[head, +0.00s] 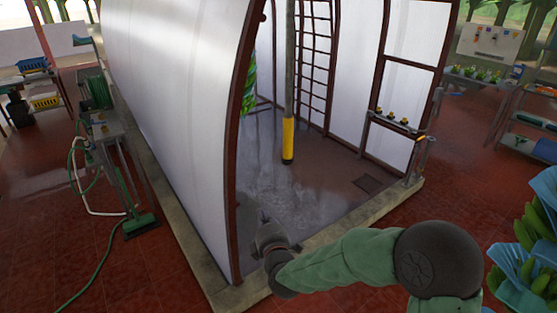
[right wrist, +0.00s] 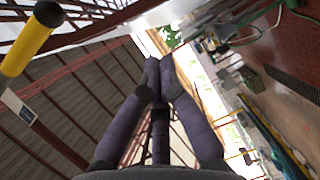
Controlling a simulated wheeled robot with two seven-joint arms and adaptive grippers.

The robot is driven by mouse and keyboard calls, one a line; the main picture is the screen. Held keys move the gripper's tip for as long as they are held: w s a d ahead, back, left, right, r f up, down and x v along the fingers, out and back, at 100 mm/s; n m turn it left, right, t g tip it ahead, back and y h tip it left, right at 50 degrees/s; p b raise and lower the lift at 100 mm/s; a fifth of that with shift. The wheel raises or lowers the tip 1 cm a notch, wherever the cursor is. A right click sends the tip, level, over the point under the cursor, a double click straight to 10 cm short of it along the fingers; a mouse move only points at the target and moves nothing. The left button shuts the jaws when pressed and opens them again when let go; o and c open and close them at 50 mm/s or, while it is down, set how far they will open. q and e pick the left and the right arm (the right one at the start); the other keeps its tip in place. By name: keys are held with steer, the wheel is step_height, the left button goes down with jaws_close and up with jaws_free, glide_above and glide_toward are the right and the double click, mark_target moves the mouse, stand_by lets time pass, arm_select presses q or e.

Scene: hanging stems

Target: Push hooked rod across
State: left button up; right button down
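A grey rod (head: 289,60) hangs upright inside the white-walled booth, with a yellow sleeve (head: 288,138) and a dark tip at its lower end. Its top is cut off by the frame, so no hook shows. The yellow sleeve also shows at the upper left of the right wrist view (right wrist: 25,45). My right gripper (head: 264,216) is low at the booth's open front, below and left of the rod's tip in the head view, apart from it. In the right wrist view its two fingers (right wrist: 160,64) meet at the tips with nothing seen between them. My left gripper is out of view.
The booth's curved white wall (head: 180,90) with a brown edge stands left of my right arm. A low kerb (head: 370,215) runs along the front. Green fruit (head: 250,78) hangs partly behind the wall. A hose cart (head: 100,130) stands left; banana bunches (head: 540,225) are right.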

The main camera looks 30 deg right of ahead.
step_height(320, 180, up, 8)
steer(key=s+d+n+t+h+p, duration=0.1)
steer(key=d+h, duration=0.1)
steer(key=shift+d+n, duration=0.2)
steer(key=shift+n, duration=0.1)
steer(key=shift+s+f, duration=0.1)
steer(key=w+d+r+p, duration=0.1)
steer(key=w+d, duration=0.6)
steer(key=w, duration=0.2)
steer(key=shift+d, duration=0.2)
steer(key=shift+d+r, duration=0.1)
steer(key=shift+r, duration=0.05)
